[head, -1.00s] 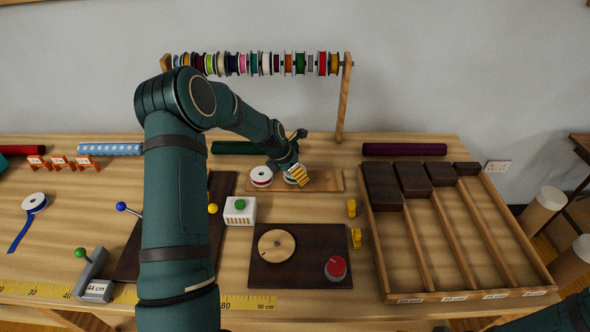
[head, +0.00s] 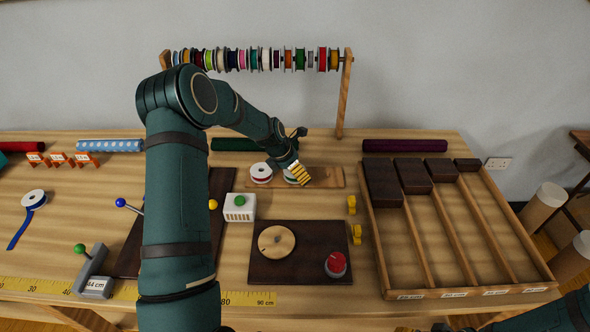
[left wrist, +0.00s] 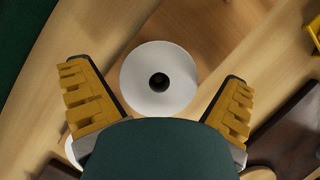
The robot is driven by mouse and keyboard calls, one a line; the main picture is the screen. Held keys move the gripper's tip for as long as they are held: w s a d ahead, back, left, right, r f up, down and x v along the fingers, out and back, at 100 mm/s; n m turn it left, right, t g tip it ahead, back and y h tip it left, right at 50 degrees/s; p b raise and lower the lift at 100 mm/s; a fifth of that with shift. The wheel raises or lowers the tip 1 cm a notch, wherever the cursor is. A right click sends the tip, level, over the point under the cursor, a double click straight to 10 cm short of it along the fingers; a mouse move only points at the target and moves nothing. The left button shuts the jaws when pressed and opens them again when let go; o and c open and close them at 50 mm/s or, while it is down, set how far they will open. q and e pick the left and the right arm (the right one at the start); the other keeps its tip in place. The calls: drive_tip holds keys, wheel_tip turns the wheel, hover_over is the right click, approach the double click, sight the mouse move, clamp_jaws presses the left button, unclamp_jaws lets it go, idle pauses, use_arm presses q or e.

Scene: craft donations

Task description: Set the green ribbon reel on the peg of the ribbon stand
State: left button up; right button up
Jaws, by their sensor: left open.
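The green ribbon reel (head: 290,180) stands on a pale wooden board in the head view, largely hidden by my left gripper (head: 301,175). In the left wrist view, a white reel flange with a dark centre hole (left wrist: 150,67) lies between and ahead of the yellow fingers of my left gripper (left wrist: 158,100). The fingers are spread and apart from it. Its ribbon colour is hidden there. A round wooden disc with a small mark at its middle (head: 276,241) sits on a dark board; I cannot tell whether this is the ribbon stand's peg.
A red knob (head: 335,264) shares the dark board (head: 300,276). Yellow pieces (head: 352,205) and a compartment tray (head: 388,290) lie to the right. A rack of reels (head: 345,100) stands behind.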

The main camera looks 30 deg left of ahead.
use_arm(q)
drive_tip(key=v, duration=1.2)
idle(0.3)
